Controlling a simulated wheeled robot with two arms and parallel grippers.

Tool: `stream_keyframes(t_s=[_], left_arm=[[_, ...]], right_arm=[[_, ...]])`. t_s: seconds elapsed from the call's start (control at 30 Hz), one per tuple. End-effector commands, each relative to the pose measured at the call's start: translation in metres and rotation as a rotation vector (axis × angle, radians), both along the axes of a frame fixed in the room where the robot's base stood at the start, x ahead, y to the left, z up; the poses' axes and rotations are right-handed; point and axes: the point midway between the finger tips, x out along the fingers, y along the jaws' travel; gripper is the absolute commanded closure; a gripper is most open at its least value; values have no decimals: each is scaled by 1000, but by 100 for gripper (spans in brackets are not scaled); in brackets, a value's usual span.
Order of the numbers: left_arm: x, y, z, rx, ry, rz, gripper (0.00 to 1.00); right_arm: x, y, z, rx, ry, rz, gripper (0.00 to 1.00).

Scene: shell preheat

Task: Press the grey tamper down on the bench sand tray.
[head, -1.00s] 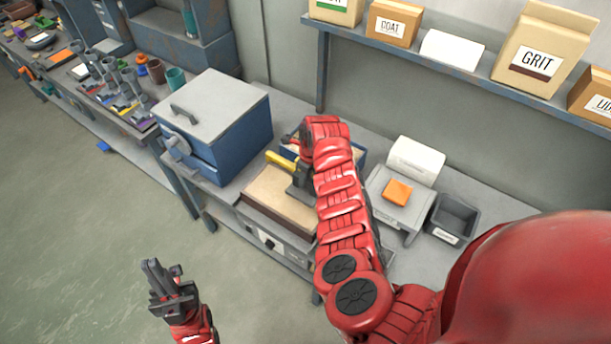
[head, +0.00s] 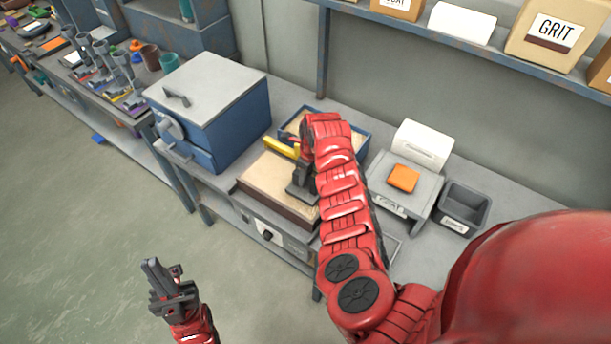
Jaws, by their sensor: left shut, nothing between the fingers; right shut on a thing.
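My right gripper (head: 304,155) reaches over the bench and is shut on the grey tamper (head: 301,190), which is partly hidden by the hand and forearm. The tamper's dark base is at the right part of a flat sand-coloured bed (head: 262,172) on a grey unit with a knob; I cannot tell whether it touches the surface. A blue-rimmed tray (head: 318,110) with sand-coloured contents stands just behind, partly hidden by my arm. A yellow piece (head: 282,147) sticks out left of the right gripper. My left gripper (head: 158,278) is shut and empty over the floor.
A blue box with a grey lid (head: 205,80) stands left of the bed. A shelf (head: 400,25) with packages runs above.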

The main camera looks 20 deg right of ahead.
Motion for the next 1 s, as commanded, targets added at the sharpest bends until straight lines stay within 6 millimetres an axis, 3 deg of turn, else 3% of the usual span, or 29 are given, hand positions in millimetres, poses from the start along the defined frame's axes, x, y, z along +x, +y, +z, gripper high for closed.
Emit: stream_keyframes(t_s=[1.0], left_arm=[[0,0,-1,0,0,0,100]], right_arm=[[1,0,-5,0,-3,0,100]])
